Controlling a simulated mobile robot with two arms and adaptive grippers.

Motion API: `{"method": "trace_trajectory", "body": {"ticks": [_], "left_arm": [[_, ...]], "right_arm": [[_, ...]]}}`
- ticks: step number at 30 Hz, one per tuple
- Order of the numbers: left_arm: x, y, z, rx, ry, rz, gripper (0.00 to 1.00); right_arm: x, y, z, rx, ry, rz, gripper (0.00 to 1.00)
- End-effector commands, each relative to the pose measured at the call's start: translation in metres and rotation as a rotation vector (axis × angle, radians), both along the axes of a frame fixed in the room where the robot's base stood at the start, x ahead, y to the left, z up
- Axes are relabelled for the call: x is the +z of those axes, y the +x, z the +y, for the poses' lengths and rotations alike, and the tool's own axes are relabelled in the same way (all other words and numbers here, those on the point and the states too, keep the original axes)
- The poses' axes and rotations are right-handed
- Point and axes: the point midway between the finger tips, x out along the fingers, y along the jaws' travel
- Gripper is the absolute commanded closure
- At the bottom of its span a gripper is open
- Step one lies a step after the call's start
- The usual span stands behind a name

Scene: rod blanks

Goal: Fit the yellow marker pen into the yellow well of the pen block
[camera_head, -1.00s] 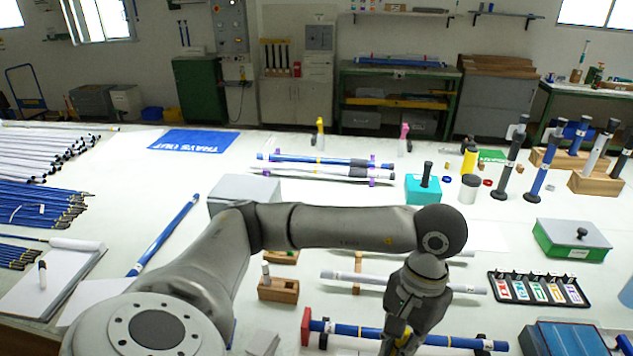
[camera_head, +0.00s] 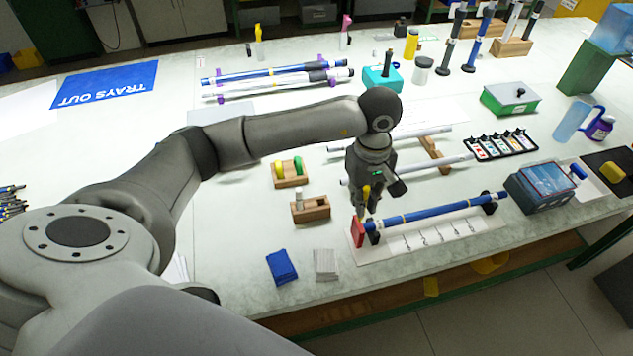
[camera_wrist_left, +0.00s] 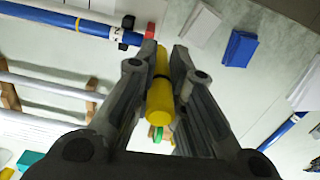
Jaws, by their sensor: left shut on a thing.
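The yellow marker pen (camera_wrist_left: 160,90) lies lengthwise between the fingers of my left gripper (camera_wrist_left: 164,52) in the wrist view, with a dark band partway along it. In the head view my left gripper (camera_head: 366,206) points down beside the red end stop of a rod fixture, and a bit of the yellow pen (camera_head: 366,191) shows there. A small wooden block (camera_head: 291,182) with a yellow and a green spot, apparently the pen block, sits left of the gripper and apart from it. I cannot tell whether those spots are wells or pens. My right gripper is not in view.
A second wooden block (camera_head: 316,214) with a white piece stands nearer. A blue rod (camera_head: 430,212) lies on the fixture with the red stop (camera_head: 357,232). Blue (camera_head: 282,267) and grey (camera_head: 325,264) pads lie in front. White rods lie behind the gripper.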

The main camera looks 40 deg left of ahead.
Motion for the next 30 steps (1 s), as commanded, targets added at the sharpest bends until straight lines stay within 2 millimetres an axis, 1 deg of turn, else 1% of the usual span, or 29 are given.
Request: {"method": "trace_trajectory", "body": {"ticks": [1,3,5,8,11,12,18,19,22,25,30], "left_arm": [[0.002,0.005,0.0,0.06,0.007,-0.004,1.0],[-0.001,0.011,0.001,0.127,0.016,-0.014,1.0],[-0.004,0.015,0.004,0.163,0.021,-0.019,1.0],[-0.013,0.019,0.017,0.19,0.025,-0.021,1.0],[-0.024,0.023,0.039,0.193,0.027,-0.02,1.0],[-0.029,0.025,0.049,0.193,0.027,-0.02,1.0],[-0.051,0.036,0.097,0.189,0.026,-0.021,1.0],[-0.062,0.037,0.099,0.187,0.024,-0.02,1.0],[-0.077,0.039,0.111,0.184,0.024,-0.021,1.0],[-0.083,0.042,0.119,0.183,0.023,-0.022,1.0],[-0.09,0.043,0.126,0.183,0.023,-0.023,1.0]], "right_arm": [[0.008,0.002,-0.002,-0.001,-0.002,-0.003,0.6],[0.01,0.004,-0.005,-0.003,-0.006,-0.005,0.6],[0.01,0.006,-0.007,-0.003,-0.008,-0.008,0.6],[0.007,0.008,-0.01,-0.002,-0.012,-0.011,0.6],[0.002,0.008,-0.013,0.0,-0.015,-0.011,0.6],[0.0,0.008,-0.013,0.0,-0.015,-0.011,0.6],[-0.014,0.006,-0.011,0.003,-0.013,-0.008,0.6],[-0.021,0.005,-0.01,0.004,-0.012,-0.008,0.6],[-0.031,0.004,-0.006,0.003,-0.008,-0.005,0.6],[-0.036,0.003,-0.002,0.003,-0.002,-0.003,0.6],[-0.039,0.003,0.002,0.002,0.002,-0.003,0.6]]}}
